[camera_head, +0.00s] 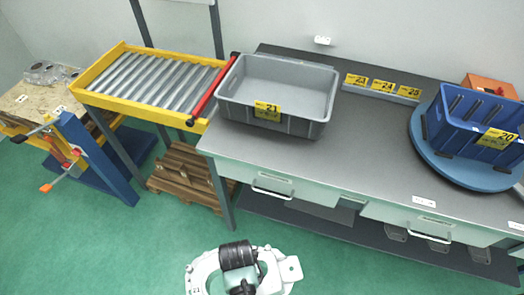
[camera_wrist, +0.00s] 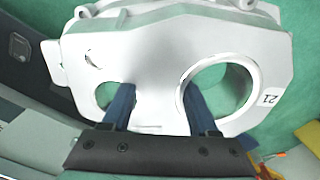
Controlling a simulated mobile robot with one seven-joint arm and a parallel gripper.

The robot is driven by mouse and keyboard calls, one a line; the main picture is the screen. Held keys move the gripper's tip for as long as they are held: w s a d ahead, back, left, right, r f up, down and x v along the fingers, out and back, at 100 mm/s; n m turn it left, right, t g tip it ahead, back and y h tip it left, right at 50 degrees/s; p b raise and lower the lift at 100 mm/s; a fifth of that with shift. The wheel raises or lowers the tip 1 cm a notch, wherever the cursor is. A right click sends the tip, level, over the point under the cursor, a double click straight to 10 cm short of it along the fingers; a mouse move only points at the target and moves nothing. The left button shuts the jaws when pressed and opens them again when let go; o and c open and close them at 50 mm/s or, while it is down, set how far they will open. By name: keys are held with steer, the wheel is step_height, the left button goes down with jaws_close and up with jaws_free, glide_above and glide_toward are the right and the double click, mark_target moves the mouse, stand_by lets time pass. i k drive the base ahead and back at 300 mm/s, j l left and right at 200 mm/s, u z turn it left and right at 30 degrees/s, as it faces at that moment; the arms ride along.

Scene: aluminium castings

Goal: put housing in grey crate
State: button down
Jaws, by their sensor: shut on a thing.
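The housing (camera_wrist: 150,50) is a pale silver casting with two round openings and a small label reading 21. In the wrist view, my gripper (camera_wrist: 158,92) has one blue finger at each opening and is shut on the wall between them. In the head view, the housing (camera_head: 203,272) is at the bottom middle, over the green floor in front of the bench, partly hidden by my black wrist. The grey crate (camera_head: 322,112), labelled 21, stands empty at the left end of the grey bench, apart from the housing.
A yellow-framed roller conveyor (camera_head: 150,85) with a red bar (camera_head: 212,90) adjoins the crate's left side. A blue crate (camera_head: 462,130) labelled 20 stands on a blue turntable (camera_head: 428,152) at right. The bench (camera_head: 370,145) is clear between the crates. A pallet (camera_head: 180,175) lies below the conveyor.

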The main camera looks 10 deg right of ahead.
mark_target(278, 95)
steer(key=i+j, duration=0.75)
